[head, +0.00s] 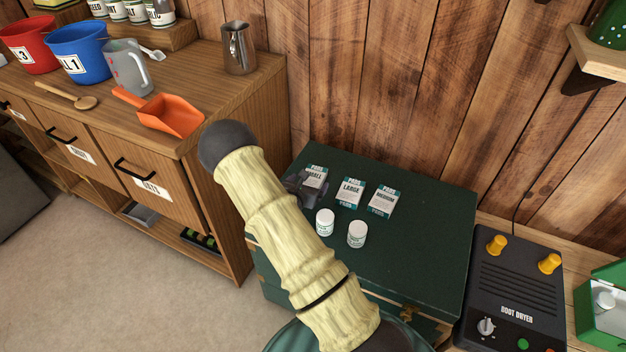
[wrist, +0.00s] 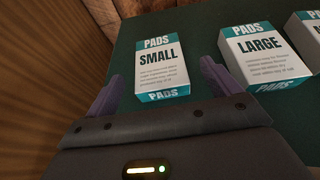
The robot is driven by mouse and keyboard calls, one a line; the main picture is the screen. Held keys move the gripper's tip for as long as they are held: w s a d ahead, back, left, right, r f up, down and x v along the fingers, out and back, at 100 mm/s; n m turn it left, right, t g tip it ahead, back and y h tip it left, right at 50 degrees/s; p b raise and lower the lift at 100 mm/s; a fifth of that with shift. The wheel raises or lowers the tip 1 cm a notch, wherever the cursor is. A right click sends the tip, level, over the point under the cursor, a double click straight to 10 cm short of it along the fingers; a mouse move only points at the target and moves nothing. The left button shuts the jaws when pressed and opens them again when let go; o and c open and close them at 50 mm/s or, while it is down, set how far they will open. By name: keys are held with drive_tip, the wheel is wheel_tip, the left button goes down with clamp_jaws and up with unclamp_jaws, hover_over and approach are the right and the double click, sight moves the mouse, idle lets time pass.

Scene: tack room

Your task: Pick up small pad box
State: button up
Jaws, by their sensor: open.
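The small pad box (wrist: 162,68), white and teal with "SMALL" on its face, lies on the dark green chest top. In the head view the small pad box (head: 315,178) is the leftmost of the three pad boxes, partly covered by my gripper (head: 304,186). In the wrist view my gripper (wrist: 165,88) is open, with one purple finger on each side of the small box. The box's near end lies between the fingers, and contact is not visible. The large pad box (wrist: 262,56) is just right of the right finger.
The medium pad box (head: 383,201) lies right of the large one (head: 350,192). Two white jars (head: 325,222) (head: 357,234) stand in front of them on the green chest (head: 420,265). A wooden wall is behind. A wooden cabinet (head: 215,150) stands left, a boot dryer (head: 515,290) right.

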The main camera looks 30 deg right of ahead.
sight(312, 178)
drive_tip(key=b+x, duration=0.1)
drive_tip(key=x, duration=0.4)
drive_tip(key=shift+w, duration=0.1)
idle(0.5)
drive_tip(key=c, duration=1.1)
